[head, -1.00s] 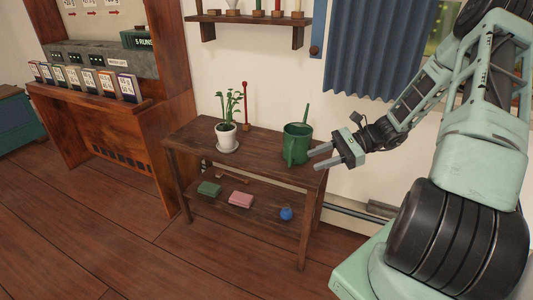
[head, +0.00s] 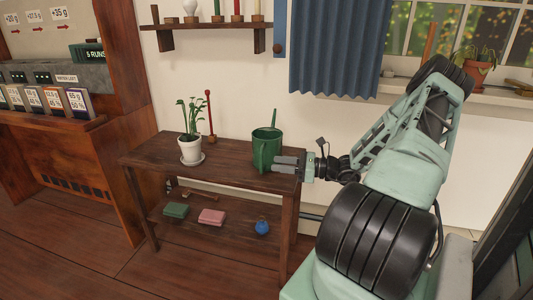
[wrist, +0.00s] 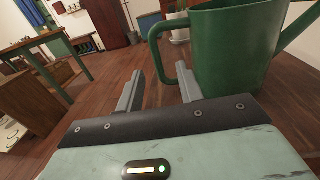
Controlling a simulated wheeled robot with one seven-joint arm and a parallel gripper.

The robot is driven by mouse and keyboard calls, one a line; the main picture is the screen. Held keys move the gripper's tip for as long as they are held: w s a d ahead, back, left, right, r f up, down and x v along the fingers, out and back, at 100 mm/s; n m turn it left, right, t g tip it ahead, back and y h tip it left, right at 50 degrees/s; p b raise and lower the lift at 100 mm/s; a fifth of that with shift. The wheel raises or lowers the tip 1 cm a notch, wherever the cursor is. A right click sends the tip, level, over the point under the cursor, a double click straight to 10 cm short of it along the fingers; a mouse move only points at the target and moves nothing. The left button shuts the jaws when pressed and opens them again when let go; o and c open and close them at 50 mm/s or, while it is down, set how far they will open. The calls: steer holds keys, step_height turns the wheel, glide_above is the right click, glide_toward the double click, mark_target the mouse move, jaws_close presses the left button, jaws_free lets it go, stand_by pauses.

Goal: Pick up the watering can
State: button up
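The green watering can (head: 266,150) stands upright on the top of a dark wooden table (head: 225,172), near its right end. In the wrist view the can (wrist: 235,45) fills the upper right, with its handle (wrist: 160,45) on the left and its spout to the right. My gripper (head: 277,165) is at the can's right side in the head view. In the wrist view the two fingers (wrist: 157,92) are apart, with bare space between them, and point toward the can's handle. I cannot tell whether a finger touches the can.
A potted plant (head: 190,150) on a white saucer and a red stick in a wooden block (head: 210,135) stand left of the can. The lower shelf holds a green item (head: 175,210), a pink item (head: 211,217) and a blue round item (head: 262,227). A wall shelf (head: 205,40) is above.

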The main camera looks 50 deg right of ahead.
steer(key=b+x, duration=0.2)
steer(key=x, duration=0.6)
steer(key=shift+w+a+r+b, duration=0.15)
steer(key=shift+a+b, duration=0.1)
steer(key=shift+b, duration=0.15)
jaws_close()
stand_by(0.9)
steer(key=shift+r, duration=0.1)
